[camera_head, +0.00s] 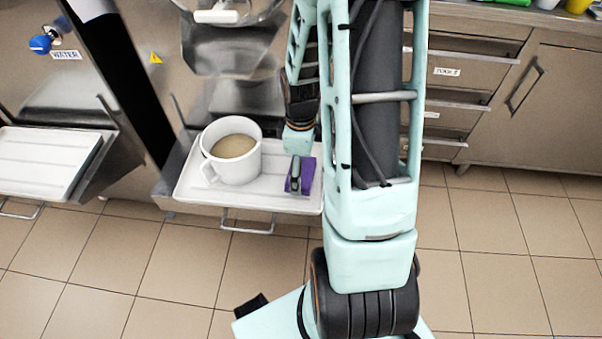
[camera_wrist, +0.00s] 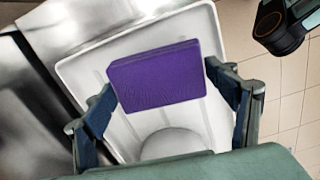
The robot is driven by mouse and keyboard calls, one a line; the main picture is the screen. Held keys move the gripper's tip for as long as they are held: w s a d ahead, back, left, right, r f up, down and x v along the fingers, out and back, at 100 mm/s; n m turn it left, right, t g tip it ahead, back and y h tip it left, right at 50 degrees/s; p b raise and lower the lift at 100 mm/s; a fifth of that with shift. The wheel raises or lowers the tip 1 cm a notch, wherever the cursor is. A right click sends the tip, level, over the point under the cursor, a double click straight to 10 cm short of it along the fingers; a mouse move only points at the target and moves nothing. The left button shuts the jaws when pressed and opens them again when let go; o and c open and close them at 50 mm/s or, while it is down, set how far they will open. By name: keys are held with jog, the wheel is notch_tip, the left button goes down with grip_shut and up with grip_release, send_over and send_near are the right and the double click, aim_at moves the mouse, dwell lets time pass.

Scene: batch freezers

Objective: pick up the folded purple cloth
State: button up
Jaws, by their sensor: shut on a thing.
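The folded purple cloth (camera_head: 308,173) is at the right end of the white tray (camera_head: 262,199) in the head view. In the wrist view the cloth (camera_wrist: 155,76) is a flat purple block between my two fingers. My gripper (camera_head: 296,170) is over the cloth, with one dark finger showing against it. In the wrist view my gripper (camera_wrist: 163,84) is shut on the cloth, one finger on each side. The cloth is over or on the tray; I cannot tell whether it touches the tray surface. My arm hides part of the tray's right side.
A large white mug (camera_head: 232,152) with a light brown content stands on the tray, left of the cloth. Steel machines rise behind and left. Another white tray (camera_head: 45,160) is at far left. Steel drawers (camera_head: 462,85) stand at right. The tiled floor is clear.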

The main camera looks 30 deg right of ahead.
jog(key=s+a+r, duration=0.1)
jog(key=r, duration=0.1)
jog(key=s+a+r+p, duration=0.1)
jog(key=r, duration=0.1)
jog(key=s+a+r+p, duration=0.1)
jog(key=shift+a+r, duration=0.25)
jog(key=shift+r, duration=0.15)
jog(key=s+a+r+p, duration=0.1)
jog(key=s+a+r, duration=0.2)
jog(key=s+a, duration=0.3)
jog(key=shift+s+a+r, duration=0.2)
jog(key=shift+a+r, duration=0.2)
jog(key=shift+a, duration=0.05)
jog(key=o, duration=0.4)
jog(key=shift+c, duration=1.3)
